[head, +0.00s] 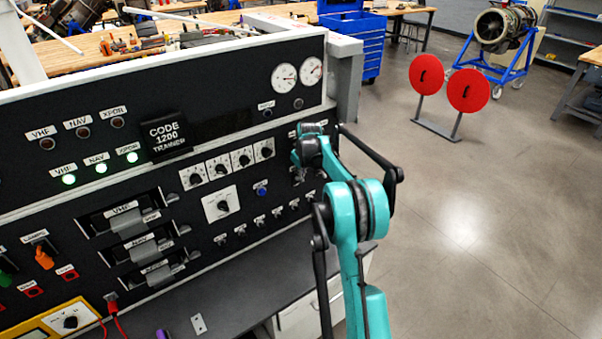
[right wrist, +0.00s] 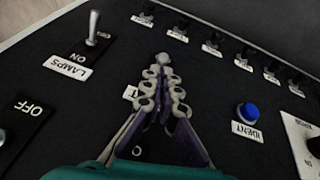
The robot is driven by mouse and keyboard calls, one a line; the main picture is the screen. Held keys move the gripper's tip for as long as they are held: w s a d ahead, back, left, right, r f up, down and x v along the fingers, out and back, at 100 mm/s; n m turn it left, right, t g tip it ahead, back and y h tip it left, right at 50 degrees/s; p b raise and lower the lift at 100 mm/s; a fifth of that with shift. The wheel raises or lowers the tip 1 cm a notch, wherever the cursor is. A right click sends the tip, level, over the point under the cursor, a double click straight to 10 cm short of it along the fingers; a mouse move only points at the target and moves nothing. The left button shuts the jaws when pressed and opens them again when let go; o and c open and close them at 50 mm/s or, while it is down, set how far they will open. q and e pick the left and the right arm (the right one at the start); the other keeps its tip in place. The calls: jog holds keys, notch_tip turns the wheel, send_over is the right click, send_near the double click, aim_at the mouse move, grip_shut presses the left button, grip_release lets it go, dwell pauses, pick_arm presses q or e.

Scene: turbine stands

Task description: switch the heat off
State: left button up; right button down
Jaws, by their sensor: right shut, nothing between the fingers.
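A black panel (head: 255,165) carries small toggle switches. A row of small labelled toggles (head: 260,222) runs along its lower part; the same kind of row (right wrist: 213,45) crosses the top of the right wrist view. I cannot read which of these labels says heat. My right gripper (right wrist: 163,60) is shut and empty, its tips together over the panel. In the head view the right gripper (head: 299,172) is at the panel's right end, partly hidden by my arm. My left gripper is not seen.
A LAMPS toggle (right wrist: 92,30) stands left of the right gripper, a blue IDENT button (right wrist: 248,113) right of it. Knobs (head: 218,165), VHF and NAV drawers and a yellow meter (head: 55,320) share the panel area. A grey shelf (head: 230,300) lies below. Open floor lies right.

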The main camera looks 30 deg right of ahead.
jog(key=shift+s+f+t+b, duration=0.15)
jog(key=shift+f+t+b, duration=0.1)
jog(key=shift+t+b, duration=0.2)
jog(key=shift+s+r+t, duration=0.1)
jog(key=shift+t, duration=0.15)
